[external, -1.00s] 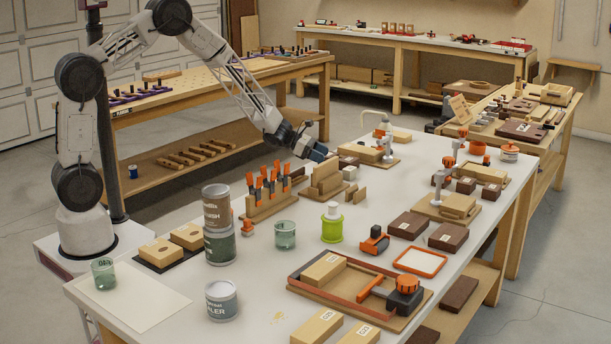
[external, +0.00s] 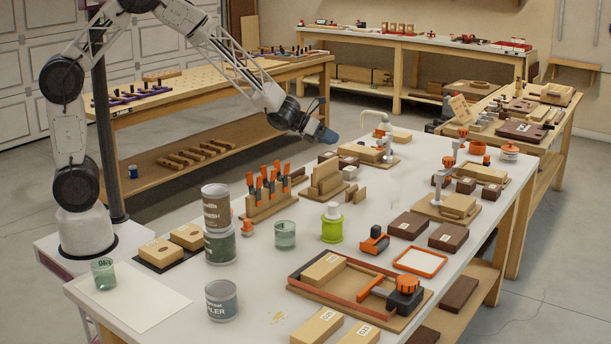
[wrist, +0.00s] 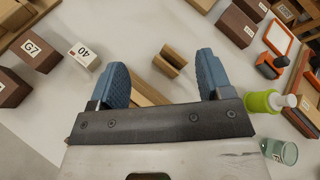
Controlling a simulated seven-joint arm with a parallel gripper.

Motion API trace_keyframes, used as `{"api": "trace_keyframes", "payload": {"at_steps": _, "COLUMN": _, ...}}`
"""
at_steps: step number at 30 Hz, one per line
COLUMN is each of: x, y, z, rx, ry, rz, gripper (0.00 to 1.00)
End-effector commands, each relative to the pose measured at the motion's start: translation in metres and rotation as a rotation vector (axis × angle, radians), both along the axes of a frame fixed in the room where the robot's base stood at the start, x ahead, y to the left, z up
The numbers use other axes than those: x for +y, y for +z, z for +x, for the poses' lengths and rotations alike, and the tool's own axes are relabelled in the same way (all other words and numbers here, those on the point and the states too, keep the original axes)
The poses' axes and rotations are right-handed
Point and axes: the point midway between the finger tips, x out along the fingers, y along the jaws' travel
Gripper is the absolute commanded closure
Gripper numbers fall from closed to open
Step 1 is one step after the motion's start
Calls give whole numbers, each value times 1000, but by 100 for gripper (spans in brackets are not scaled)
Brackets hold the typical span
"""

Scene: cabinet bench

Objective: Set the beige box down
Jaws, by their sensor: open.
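A small pale beige box (wrist: 84,54) with a "40" label stands on the white table in the wrist view, to the left of my left finger and apart from it. It also shows as a small pale box (external: 349,172) beside the stepped wooden block (external: 326,181) in the external view. My gripper (wrist: 165,75) is open with its blue fingers wide apart and nothing held between them. In the external view my gripper (external: 326,136) hangs above the table's far-left edge, clear of the objects below.
A dark brown block (wrist: 38,55) labelled "G7" stands left of the beige box. A notched wooden piece (wrist: 170,60) lies below and beyond the fingers. A green bottle (external: 332,224), orange-handled tools in a rack (external: 268,205) and stacked cans (external: 218,225) stand nearer the front.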

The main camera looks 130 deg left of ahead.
Motion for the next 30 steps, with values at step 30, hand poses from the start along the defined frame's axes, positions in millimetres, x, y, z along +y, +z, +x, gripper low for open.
{"api": "trace_keyframes", "payload": {"at_steps": 30, "x": -356, "y": 151, "z": 30, "rx": -259, "ry": 741, "rz": -876, "gripper": 28}}
